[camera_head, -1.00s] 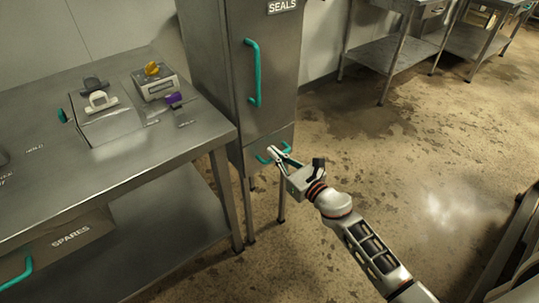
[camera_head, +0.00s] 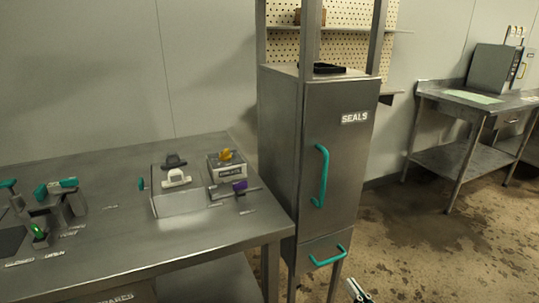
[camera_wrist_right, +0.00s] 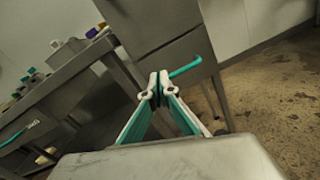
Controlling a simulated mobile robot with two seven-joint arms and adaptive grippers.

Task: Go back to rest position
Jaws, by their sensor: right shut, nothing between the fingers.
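My right gripper (camera_head: 357,290) shows only by its tips at the bottom edge of the head view, just below and right of the SEALS cabinet's drawer handle. In the right wrist view its fingers (camera_wrist_right: 159,88) meet at the tips with nothing between them. The steel SEALS cabinet (camera_head: 338,150) stands with its door closed. Its lower drawer (camera_head: 322,252) has a teal handle (camera_head: 328,257) and looks shut. In the right wrist view that handle (camera_wrist_right: 186,67) lies just beyond my fingertips; whether they touch it, I cannot tell. My left gripper is not in view.
A steel workbench (camera_head: 110,255) on the left carries a yellow-knobbed box (camera_head: 227,166), a white-handled item (camera_head: 176,178), a purple piece (camera_head: 240,186) and teal-handled tools (camera_head: 56,187). Another table (camera_head: 468,155) stands at the back right. The floor (camera_head: 430,240) right of the cabinet is clear.

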